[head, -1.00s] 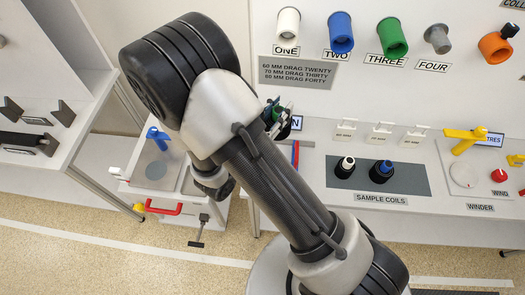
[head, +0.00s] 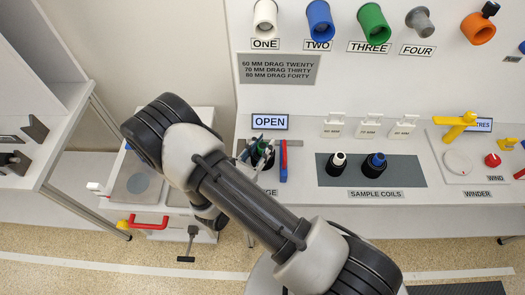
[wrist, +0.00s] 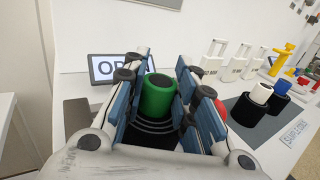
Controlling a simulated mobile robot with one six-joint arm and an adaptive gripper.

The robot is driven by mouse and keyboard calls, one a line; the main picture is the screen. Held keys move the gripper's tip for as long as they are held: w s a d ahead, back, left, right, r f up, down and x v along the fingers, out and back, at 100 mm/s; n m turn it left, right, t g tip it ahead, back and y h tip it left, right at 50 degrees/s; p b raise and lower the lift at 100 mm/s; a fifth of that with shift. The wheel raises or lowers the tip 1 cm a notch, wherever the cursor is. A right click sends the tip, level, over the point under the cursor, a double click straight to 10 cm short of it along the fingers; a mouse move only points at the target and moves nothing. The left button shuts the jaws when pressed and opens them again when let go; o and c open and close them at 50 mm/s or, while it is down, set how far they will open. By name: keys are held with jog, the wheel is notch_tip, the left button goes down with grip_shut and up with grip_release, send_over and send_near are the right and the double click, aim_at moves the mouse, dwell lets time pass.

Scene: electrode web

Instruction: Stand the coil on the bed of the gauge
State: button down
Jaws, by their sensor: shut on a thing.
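The coil is a black winding on a green core (wrist: 158,97), upright between my fingers in the wrist view. My gripper (wrist: 160,84) is shut on it, with blue-padded fingers on both sides. In the head view my gripper (head: 262,152) is over the gauge place, below the OPEN sign (head: 270,121), and a little green of the coil shows. A red and blue upright part (head: 283,160) of the gauge stands just right of my gripper. The bed is mostly hidden by my gripper and arm. I cannot tell whether the coil touches it.
Two sample coils, white-cored (head: 338,164) and blue-cored (head: 376,166), stand on a grey mat (head: 415,172) to the right. White tags (head: 368,125) stand behind them. The winder's yellow arm (head: 455,128) is farther right. A cart with a red handle (head: 148,223) is at left.

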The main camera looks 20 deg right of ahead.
jog(key=shift+f, duration=1)
jog(key=shift+f+b, duration=0.2)
jog(key=shift+b, duration=0.15)
jog(key=c, duration=1.3)
grip_release()
jog(key=shift+r, duration=0.1)
